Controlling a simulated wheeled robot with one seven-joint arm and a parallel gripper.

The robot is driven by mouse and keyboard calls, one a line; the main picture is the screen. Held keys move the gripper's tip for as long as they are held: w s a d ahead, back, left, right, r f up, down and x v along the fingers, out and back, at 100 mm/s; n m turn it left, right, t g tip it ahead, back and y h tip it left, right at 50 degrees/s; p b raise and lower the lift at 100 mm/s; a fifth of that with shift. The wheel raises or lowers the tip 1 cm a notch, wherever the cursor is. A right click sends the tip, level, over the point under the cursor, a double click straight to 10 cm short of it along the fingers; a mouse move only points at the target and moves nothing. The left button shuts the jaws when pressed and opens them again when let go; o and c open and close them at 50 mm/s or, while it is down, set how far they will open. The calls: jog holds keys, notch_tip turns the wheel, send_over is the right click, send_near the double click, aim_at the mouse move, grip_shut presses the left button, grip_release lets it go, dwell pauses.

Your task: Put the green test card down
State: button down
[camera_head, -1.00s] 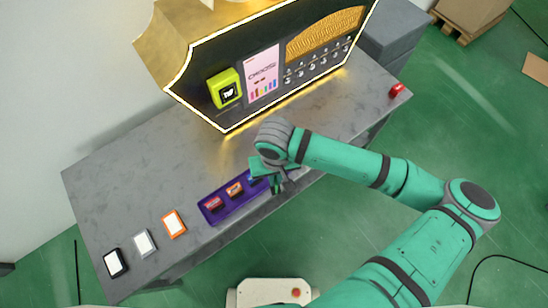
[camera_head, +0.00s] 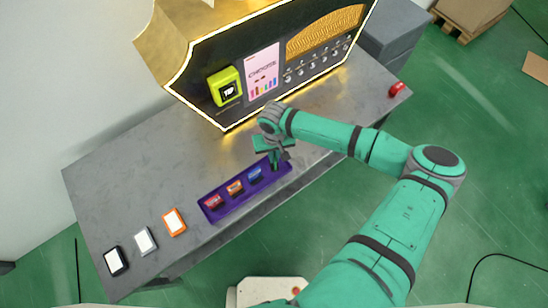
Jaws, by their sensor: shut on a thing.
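My gripper (camera_head: 275,164) is at the right end of the purple tray (camera_head: 240,203), pointing down. It is shut on the green test card, which is mostly hidden by the fingers and hard to tell from my green arm. I cannot tell whether the card touches the tray floor. The tray also holds a red card (camera_head: 213,202), an orange card (camera_head: 235,188) and a blue card (camera_head: 255,174) in a row to the left of my gripper.
The tray lies along the front edge of the grey table (camera_head: 130,180). An orange-framed card (camera_head: 174,222), a white one (camera_head: 145,241) and a black one (camera_head: 116,261) lie at the left. The lit vending machine (camera_head: 240,100) stands behind. A red object (camera_head: 397,89) is far right.

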jog(key=shift+f, duration=0.8)
jog(key=shift+f, duration=0.2)
jog(key=c, duration=1.9)
grip_release()
jog(key=shift+c, duration=0.2)
jog(key=shift+r, duration=0.1)
notch_tip(320, 180, up, 12)
jog(key=shift+r, duration=0.1)
jog(key=shift+d, duration=0.1)
